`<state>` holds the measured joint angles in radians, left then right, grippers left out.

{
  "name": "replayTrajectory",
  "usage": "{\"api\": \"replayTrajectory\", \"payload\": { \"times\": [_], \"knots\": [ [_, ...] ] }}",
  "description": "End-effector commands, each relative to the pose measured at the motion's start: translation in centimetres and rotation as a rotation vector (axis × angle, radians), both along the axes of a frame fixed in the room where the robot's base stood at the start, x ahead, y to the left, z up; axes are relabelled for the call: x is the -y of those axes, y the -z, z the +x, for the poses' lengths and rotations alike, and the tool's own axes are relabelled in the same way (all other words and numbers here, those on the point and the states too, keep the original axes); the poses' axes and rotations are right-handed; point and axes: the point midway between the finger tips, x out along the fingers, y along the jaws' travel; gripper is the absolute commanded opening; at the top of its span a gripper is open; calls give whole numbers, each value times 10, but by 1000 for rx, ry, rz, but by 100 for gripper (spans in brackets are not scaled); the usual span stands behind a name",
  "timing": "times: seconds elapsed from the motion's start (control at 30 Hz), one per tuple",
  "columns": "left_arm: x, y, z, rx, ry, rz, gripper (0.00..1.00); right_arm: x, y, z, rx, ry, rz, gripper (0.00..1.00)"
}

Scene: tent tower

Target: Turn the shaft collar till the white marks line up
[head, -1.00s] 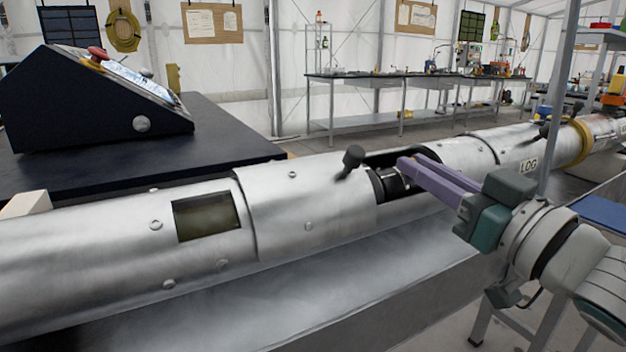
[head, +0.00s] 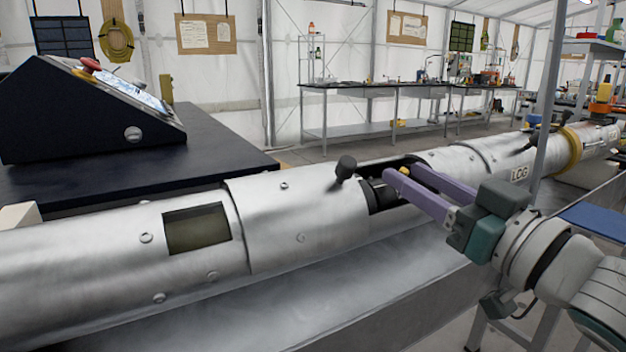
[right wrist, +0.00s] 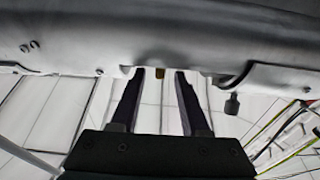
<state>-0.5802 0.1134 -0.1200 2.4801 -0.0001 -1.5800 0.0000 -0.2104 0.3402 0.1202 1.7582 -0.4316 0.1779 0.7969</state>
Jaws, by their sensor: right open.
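A long silver cylinder (head: 300,222) lies across the head view, with a cut-out in its upper side. In the cut-out a dark shaft part (head: 379,196) shows, probably the collar; white marks cannot be made out. My right gripper (head: 401,170) has purple fingers spread apart at the cut-out. Whether they straddle or touch the collar cannot be told. My left gripper is out of view.
A black knob (head: 346,167) stands up from the cylinder left of the cut-out. A dark console (head: 60,125) sits on a black table (head: 215,150) behind. A grey post (head: 550,110) rises at the right. A yellow ring (head: 571,150) circles the cylinder's far end.

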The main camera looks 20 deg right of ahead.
Motion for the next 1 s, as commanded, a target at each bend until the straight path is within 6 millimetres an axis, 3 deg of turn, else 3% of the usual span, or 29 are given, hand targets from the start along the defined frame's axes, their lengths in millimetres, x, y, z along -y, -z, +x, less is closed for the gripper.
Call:
{"api": "replayTrajectory", "payload": {
  "times": [0.53, 1.0],
  "knots": [
    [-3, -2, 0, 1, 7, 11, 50, 7, 12, -86, -3, 1, 2, 46],
    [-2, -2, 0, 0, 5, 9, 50, 7, 12, -96, 1, 0, 0, 46]
  ]
}}
